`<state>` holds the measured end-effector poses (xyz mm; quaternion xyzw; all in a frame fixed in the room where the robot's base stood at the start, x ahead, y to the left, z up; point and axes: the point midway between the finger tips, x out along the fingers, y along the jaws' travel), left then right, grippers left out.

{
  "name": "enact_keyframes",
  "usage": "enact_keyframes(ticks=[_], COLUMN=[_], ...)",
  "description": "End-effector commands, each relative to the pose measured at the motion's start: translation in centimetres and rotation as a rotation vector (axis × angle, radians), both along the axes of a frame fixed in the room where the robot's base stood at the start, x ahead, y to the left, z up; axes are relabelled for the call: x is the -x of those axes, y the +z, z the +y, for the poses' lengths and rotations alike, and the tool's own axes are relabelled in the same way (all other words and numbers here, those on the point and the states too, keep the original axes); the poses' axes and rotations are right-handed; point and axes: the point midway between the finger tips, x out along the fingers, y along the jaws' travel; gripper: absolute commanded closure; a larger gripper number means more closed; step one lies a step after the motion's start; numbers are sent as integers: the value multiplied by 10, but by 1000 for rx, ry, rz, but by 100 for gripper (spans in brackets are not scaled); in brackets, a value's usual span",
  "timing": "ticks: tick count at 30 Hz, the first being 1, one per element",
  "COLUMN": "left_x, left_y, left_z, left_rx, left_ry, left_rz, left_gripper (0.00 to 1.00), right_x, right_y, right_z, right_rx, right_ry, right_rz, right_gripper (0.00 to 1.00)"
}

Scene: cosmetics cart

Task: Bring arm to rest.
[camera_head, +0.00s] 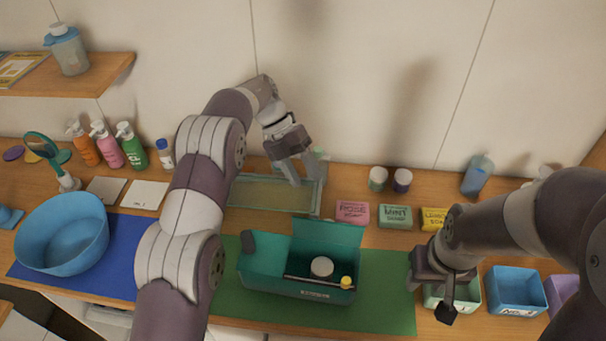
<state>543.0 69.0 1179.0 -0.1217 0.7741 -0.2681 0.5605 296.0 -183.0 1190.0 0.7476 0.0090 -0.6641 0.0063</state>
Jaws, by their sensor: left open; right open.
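My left gripper (294,171) is open at the back of the counter, over the right part of a glass-sided tray (265,194). A small pale item shows just behind its fingers, and I cannot tell whether they touch it. My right gripper (440,298) is open at the right, low over a pale green box (468,300), which it partly hides. I see nothing held in either gripper.
An open teal box (265,266) with a white jar (321,266) stands on the green mat (387,285). A blue bowl (62,235) is at the left. Soap boxes (395,216) line the back right. A blue bin (516,290) is at the right.

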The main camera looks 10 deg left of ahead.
Motion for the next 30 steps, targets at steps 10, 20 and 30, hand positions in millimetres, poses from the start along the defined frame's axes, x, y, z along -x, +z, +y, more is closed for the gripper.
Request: enact_keyframes(ticks=[10,20,30], left_x=[-3,-76,163], left_y=[3,74,-51], left_z=[-8,-6,123], left_rx=[35,509,-47], left_ry=[40,1511,2939], left_rz=[-17,-26,671], left_gripper=[49,49,49], right_x=[0,0,0], right_y=[-3,-50,-79], right_z=[0,0,0], right_rx=[0,0,0], right_ry=[0,0,0], right_rz=[0,0,0], right_gripper=[57,57,57])
